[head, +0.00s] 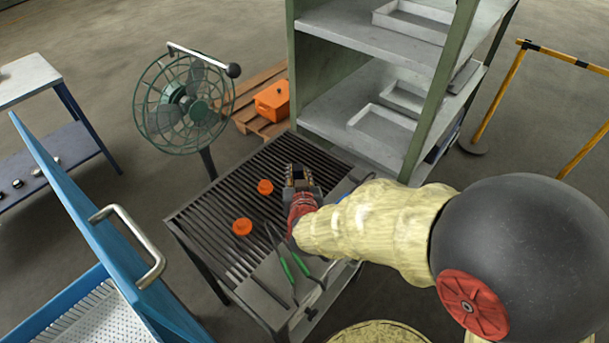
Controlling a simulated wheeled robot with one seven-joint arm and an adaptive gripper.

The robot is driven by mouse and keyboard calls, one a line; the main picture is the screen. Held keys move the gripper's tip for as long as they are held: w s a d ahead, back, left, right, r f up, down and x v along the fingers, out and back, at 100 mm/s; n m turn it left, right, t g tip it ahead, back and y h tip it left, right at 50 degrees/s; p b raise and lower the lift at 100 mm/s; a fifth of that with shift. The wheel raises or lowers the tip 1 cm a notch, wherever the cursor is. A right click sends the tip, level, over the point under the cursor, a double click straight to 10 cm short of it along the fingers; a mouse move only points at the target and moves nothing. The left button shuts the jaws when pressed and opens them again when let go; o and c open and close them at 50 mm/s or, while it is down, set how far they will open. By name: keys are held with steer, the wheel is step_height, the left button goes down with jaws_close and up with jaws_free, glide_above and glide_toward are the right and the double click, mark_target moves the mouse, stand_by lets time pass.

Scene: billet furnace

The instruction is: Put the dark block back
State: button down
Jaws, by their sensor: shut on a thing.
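My gripper (302,178) is over the slatted rack table (190,215), near its right side. Its jaws are shut on a small dark thing that blends with the dark slats, so its outline and whether it touches the rack cannot be told. I take it for the dark block. No other dark block stands out in view. Two orange round pieces, one (265,187) just left of my gripper and one (242,227) nearer the front, lie on the slats.
Green-handled tongs (287,268) lie at the rack table's front. A green fan (185,103) stands behind left. A grey shelf unit (365,145) with shallow trays rises behind right. An orange box (272,101) sits on a pallet. A blue lidded bin (75,215) is at left.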

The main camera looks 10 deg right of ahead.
steer(key=w+d+f+b, duration=0.1)
steer(key=w+f+b, duration=0.1)
steer(key=w+f, duration=0.1)
steer(key=w+d+f+b, duration=0.2)
steer(key=w, duration=0.3)
steer(key=w+d+f+b, duration=0.2)
steer(key=w+f, duration=0.1)
steer(key=w, duration=0.1)
steer(key=shift+d+f, duration=0.1)
steer(key=shift+f, duration=0.25)
steer(key=shift+w+d+f, duration=0.1)
steer(key=shift+w+f, duration=0.1)
steer(key=shift+f, duration=0.2)
steer(key=shift+w+d+f+b, duration=0.1)
steer(key=shift+w+f+b, duration=0.1)
steer(key=shift+f+b, duration=1.25)
steer(key=shift+f, duration=0.25)
steer(key=shift+f, duration=0.15)
steer(key=c, duration=1.5)
jaws_free()
steer(key=shift+c, duration=0.2)
